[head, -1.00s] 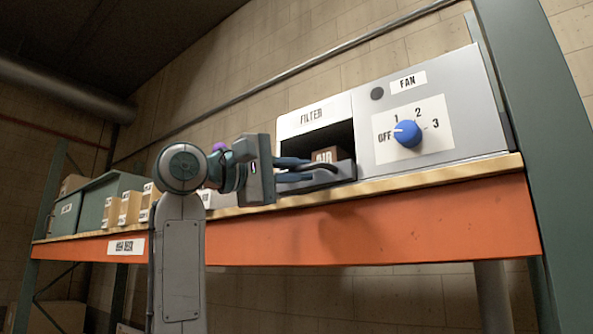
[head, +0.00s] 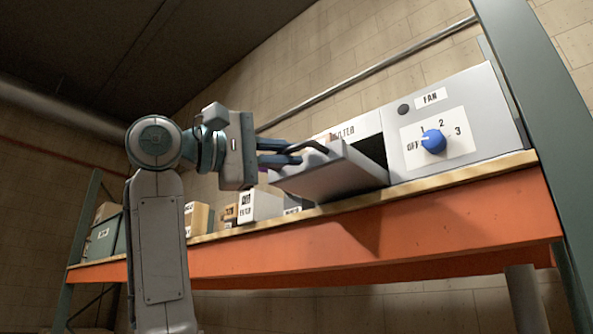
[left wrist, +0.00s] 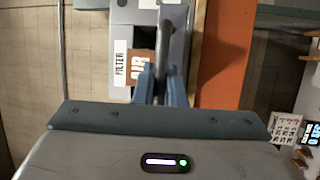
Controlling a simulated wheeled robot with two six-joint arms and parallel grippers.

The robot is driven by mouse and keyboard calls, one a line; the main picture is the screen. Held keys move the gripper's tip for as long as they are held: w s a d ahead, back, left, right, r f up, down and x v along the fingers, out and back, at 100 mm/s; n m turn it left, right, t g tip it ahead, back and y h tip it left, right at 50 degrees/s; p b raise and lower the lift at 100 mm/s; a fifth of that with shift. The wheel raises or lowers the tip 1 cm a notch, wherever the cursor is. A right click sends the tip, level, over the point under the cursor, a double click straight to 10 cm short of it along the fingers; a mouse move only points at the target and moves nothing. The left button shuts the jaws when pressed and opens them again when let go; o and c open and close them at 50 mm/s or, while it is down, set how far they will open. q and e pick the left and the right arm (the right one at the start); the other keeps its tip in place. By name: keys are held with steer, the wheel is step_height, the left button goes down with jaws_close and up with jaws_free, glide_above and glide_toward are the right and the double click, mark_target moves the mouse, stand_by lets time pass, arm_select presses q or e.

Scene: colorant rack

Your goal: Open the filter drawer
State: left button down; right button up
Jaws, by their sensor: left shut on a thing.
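The grey filter drawer (head: 335,178) sticks well out of its housing under the FILTER label (head: 343,132), and its front looks tilted in the head view. My left gripper (head: 303,153) is shut on the drawer's dark handle, with its blue fingers reaching in from the left. In the left wrist view the fingers (left wrist: 160,78) close around the handle bar (left wrist: 163,45). A brown box marked AIR (left wrist: 139,66) sits in the drawer beside the fingers, and the FILTER label (left wrist: 119,63) shows next to it. My right gripper is not in view.
A grey fan panel (head: 470,105) with a blue knob (head: 433,141) stands right of the drawer. Boxes (head: 196,216) stand left along the shelf with its orange beam (head: 440,229). A green upright (head: 545,95) rises at the right.

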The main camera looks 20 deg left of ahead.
arm_select(q)
steer(key=shift+s+a+f, duration=0.1)
steer(key=shift+s+a, duration=0.05)
steer(key=shift+s, duration=0.4)
steer(key=shift+w, duration=0.1)
steer(key=c, duration=1.5)
jaws_free()
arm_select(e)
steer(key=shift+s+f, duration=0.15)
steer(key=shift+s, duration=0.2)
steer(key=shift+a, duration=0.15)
